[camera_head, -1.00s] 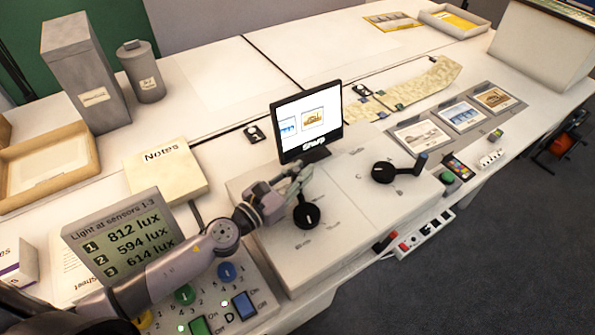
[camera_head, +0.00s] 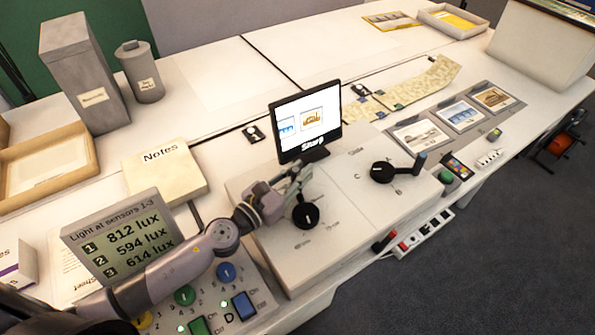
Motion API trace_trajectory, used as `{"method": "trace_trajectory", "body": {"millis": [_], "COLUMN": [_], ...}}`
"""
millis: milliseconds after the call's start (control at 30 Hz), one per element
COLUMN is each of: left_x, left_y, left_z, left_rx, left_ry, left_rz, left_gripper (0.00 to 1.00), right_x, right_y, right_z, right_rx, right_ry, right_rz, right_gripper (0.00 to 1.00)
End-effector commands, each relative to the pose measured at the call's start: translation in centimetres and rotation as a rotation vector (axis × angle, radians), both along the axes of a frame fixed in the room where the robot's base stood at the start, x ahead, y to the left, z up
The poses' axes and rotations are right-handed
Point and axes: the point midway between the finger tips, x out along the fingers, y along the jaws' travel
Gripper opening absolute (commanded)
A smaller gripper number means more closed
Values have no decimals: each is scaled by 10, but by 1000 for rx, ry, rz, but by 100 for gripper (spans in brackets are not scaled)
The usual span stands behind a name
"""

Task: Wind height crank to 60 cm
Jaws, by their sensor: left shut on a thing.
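A black crank (camera_head: 306,217) sits on top of a pale box (camera_head: 290,262) in the middle of the bench. My left gripper (camera_head: 298,181) is shut on the crank's handle, just behind its round hub. The fingers hide most of the handle. The small marks around this crank are too blurred to read, so I cannot tell its setting. A second black crank (camera_head: 382,172), with a raised handle, sits on the right part of the box, with a letter C near it. No height reading in cm is legible. My right gripper is not in view.
A small screen (camera_head: 309,121) stands right behind the gripper. A lux display (camera_head: 122,238) reads 812, 594 and 614. A Notes box (camera_head: 166,176) is at left. The bench behind is mostly clear.

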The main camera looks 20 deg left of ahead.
Motion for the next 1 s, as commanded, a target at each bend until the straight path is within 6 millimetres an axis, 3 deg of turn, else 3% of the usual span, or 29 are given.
{"method": "trace_trajectory", "body": {"millis": [33,600,633,933,1000], "left_x": [-5,-5,-5,-4,-3], "left_y": [-8,-8,-8,-5,-5], "left_z": [-2,-3,-3,-3,-2], "left_rx": [-5,-5,-5,-3,-2], "left_ry": [8,9,9,8,7], "left_rz": [-19,-19,-19,-14,-13], "left_gripper": [0,0,19,39,39], "right_x": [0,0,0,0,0], "right_y": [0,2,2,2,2], "right_z": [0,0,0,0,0], "right_rx": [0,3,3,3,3], "right_ry": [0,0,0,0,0], "right_rz": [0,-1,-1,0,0], "right_gripper": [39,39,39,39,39]}}
